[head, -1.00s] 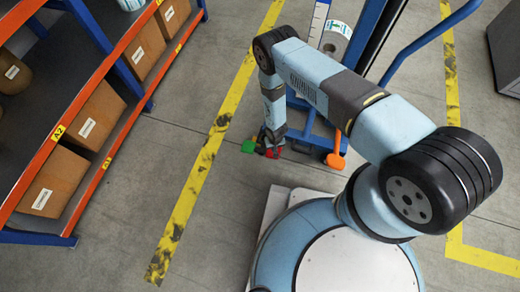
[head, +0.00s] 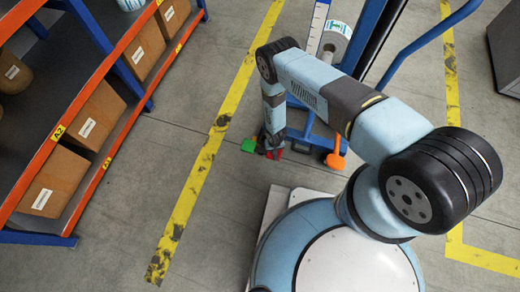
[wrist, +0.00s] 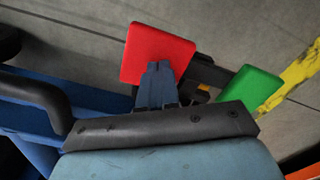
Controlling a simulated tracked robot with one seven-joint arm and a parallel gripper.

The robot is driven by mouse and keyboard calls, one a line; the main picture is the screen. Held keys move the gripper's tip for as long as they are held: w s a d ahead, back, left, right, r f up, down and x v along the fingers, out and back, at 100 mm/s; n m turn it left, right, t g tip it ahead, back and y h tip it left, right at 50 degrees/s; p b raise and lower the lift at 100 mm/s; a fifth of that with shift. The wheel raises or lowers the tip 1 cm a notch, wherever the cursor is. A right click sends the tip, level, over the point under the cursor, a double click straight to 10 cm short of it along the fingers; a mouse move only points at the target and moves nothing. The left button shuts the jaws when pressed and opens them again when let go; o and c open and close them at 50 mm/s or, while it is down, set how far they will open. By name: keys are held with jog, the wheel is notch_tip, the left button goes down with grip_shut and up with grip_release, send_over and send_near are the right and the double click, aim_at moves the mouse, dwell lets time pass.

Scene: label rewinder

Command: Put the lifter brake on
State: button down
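The lifter's brake has a red pedal (wrist: 158,53) and a green pedal (wrist: 249,88) joined by a dark bar, near the floor. In the head view the green pedal (head: 248,145) shows left of my gripper (head: 272,146), and only a little of the red pedal (head: 274,154) shows below it. In the wrist view my gripper (wrist: 158,70) has its dark fingers together, with nothing visible between them. Their tips overlap the lower middle of the red pedal. I cannot tell whether they touch it.
The blue lifter frame (head: 370,50) stands behind my arm with a label roll (head: 335,38). A shelf (head: 100,60) with cartons stands at left. The floor between the shelf and yellow line is clear.

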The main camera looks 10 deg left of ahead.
jog(key=shift+f, duration=0.55)
jog(key=shift+r, duration=0.1)
notch_tip(320, 180, up, 9)
dwell(0.7)
dwell(0.3)
